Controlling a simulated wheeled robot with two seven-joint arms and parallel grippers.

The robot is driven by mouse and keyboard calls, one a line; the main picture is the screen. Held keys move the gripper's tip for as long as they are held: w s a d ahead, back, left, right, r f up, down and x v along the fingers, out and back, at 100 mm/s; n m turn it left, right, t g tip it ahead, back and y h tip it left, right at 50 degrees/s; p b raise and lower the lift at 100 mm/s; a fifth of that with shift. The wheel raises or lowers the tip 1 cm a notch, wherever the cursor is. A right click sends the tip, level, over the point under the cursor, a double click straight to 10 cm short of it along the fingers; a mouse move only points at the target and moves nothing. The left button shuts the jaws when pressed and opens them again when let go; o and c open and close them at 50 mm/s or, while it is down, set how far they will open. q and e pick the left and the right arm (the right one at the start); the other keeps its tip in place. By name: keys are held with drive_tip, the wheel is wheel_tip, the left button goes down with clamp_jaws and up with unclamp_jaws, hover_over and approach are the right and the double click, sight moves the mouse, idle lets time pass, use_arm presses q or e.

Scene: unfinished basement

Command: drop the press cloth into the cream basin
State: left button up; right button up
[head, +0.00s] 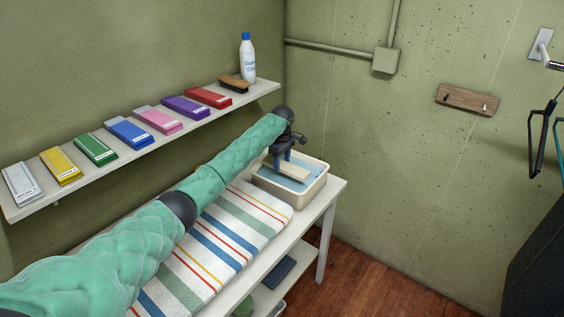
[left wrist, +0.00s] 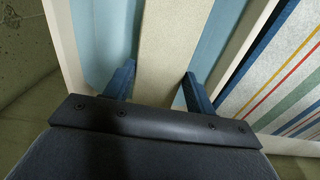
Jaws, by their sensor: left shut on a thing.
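The cream basin (head: 303,197) stands at the far end of the table, with a light blue inside that looks like water. The press cloth (head: 290,170) is a flat beige strip over the basin's opening, within its outline. My left gripper (head: 283,160) is above the basin, pointing down, with its blue fingers shut on the cloth. In the left wrist view the cloth (left wrist: 172,45) runs between the two fingers, with the blue inside on both sides and the basin rim (left wrist: 240,55) at right. I cannot tell whether the cloth touches the blue surface. My right gripper is not in view.
A striped padded cover (head: 215,240) lies on the table (head: 328,190) beside the basin. A wall shelf (head: 150,135) above holds several coloured packets, a brush (head: 233,83) and a white bottle (head: 247,60). A wooden peg rack (head: 467,99) hangs on the right wall.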

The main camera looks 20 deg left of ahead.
sight(282, 164)
use_arm(q)
drive_tip(key=o, duration=1)
drive_tip(key=shift+o, duration=0.2)
drive_tip(key=shift+r, duration=0.1)
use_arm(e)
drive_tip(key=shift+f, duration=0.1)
use_arm(q)
drive_tip(key=shift+r, duration=0.25)
wheel_tip(282, 164, up, 6)
drive_tip(key=shift+f+b, duration=0.1)
drive_tip(key=shift+b, duration=1.1)
drive_tip(key=shift+r, duration=0.7)
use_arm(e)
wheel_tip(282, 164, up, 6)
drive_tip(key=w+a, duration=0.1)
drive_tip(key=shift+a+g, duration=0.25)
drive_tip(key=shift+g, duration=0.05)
